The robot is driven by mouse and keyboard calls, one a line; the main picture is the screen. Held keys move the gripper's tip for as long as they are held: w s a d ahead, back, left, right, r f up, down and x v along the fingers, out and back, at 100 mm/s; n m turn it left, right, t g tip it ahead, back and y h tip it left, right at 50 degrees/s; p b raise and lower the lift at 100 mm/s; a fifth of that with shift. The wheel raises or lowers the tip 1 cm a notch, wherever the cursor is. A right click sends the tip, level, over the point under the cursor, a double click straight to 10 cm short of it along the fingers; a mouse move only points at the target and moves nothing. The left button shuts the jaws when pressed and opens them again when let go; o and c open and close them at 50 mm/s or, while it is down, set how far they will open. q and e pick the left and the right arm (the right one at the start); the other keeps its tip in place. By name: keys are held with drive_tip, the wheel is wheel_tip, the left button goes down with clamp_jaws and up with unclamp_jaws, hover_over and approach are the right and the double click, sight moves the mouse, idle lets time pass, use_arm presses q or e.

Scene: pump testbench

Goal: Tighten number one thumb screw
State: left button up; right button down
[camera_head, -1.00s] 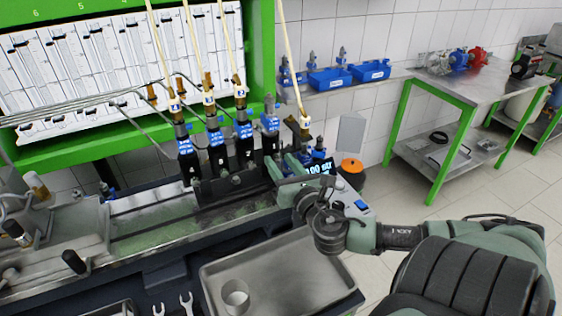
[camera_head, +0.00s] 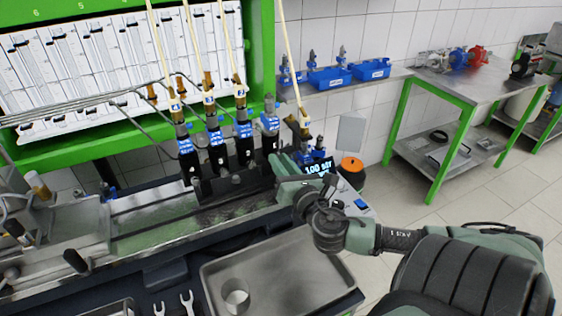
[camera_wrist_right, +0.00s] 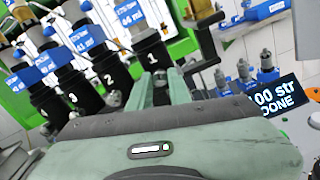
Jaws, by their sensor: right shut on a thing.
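The number one pump unit (camera_head: 270,124) is the rightmost of the row, with a blue label. In the right wrist view its black body (camera_wrist_right: 152,58) carries a white "1". My right gripper (camera_head: 281,163) reaches the lower front of this unit from the right. In the right wrist view the green fingers of my right gripper (camera_wrist_right: 166,84) point at the base of the black body and are shut on the number one thumb screw, which is mostly hidden between them. My left gripper is not in view.
Neighbouring units (camera_head: 244,135) stand close on the left. A display (camera_head: 318,168) reads 100 str, and DONE in the wrist view. A metal tray (camera_head: 290,275) with a cup (camera_head: 236,294) lies in front. Blue bins (camera_head: 330,78) stand behind.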

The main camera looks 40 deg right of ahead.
drive_tip(key=m+p, duration=0.1)
drive_tip(key=m, duration=0.6)
drive_tip(key=m+p, duration=0.1)
drive_tip(key=m, duration=0.4)
drive_tip(key=shift+r, duration=0.15)
drive_tip(key=m+p, duration=0.2)
drive_tip(key=m, duration=0.2)
drive_tip(key=shift+m, duration=0.4)
drive_tip(key=m+p, duration=0.2)
drive_tip(key=m, duration=0.3)
drive_tip(key=shift+y, duration=0.3)
drive_tip(key=shift+m, duration=0.3)
drive_tip(key=c, duration=1.3)
unclamp_jaws()
drive_tip(key=shift+s, duration=0.15)
